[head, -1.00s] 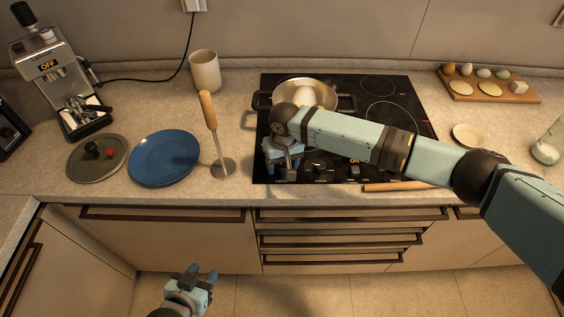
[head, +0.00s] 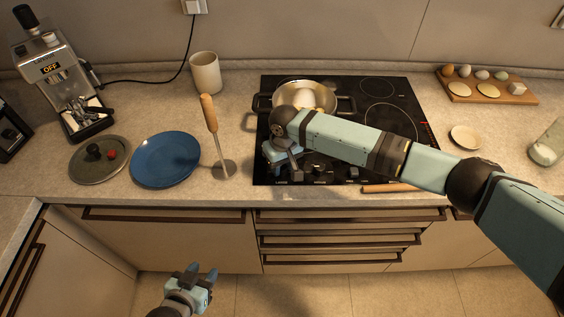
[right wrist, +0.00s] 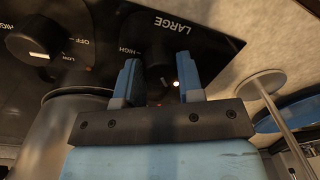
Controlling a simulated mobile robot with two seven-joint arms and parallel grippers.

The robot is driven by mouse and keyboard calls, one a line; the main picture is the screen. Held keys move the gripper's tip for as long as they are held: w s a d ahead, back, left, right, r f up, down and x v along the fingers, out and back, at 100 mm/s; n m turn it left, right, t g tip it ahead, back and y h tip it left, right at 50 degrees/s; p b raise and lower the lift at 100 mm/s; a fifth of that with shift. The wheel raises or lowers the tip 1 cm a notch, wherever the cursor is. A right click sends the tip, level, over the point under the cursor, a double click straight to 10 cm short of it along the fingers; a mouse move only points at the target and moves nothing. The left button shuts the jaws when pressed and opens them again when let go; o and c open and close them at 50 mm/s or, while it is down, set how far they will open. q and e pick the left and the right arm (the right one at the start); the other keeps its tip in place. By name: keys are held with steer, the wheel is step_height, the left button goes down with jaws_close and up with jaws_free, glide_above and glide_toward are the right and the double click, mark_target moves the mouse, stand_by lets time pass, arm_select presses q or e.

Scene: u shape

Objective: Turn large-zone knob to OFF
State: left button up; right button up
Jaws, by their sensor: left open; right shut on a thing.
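The large-zone knob (right wrist: 158,70) is dark and sits between the fingers of my right gripper (right wrist: 157,60) in the right wrist view, below the word LARGE. My right gripper is shut on this knob. In the head view the right gripper (head: 281,160) is at the hob's front left corner, and my arm hides the knob. HIGH is printed to the knob's left; the knob's own setting cannot be read. A small lit spot shows by the right finger. My left gripper (head: 202,271) is open and empty, low in front of the drawers.
A steel pot (head: 304,97) with something pale inside stands on the black hob (head: 340,91). Another knob (right wrist: 36,42) is left of the gripper. A wooden stick (head: 395,187) lies along the front edge.

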steer(key=n+p, duration=0.2)
steer(key=n, duration=0.2)
steer(key=shift+n, duration=0.3)
steer(key=n, duration=0.3)
steer(key=shift+p, duration=0.3)
steer(key=shift+n, duration=1.1)
steer(key=o, duration=0.9)
steer(key=shift+w+r+b, duration=0.2)
steer(key=shift+r+b, duration=0.1)
steer(key=shift+r, duration=3.15)
steer(key=shift+w+r+b, duration=0.15)
steer(key=shift+r+b, duration=0.15)
steer(key=shift+r, duration=3.15)
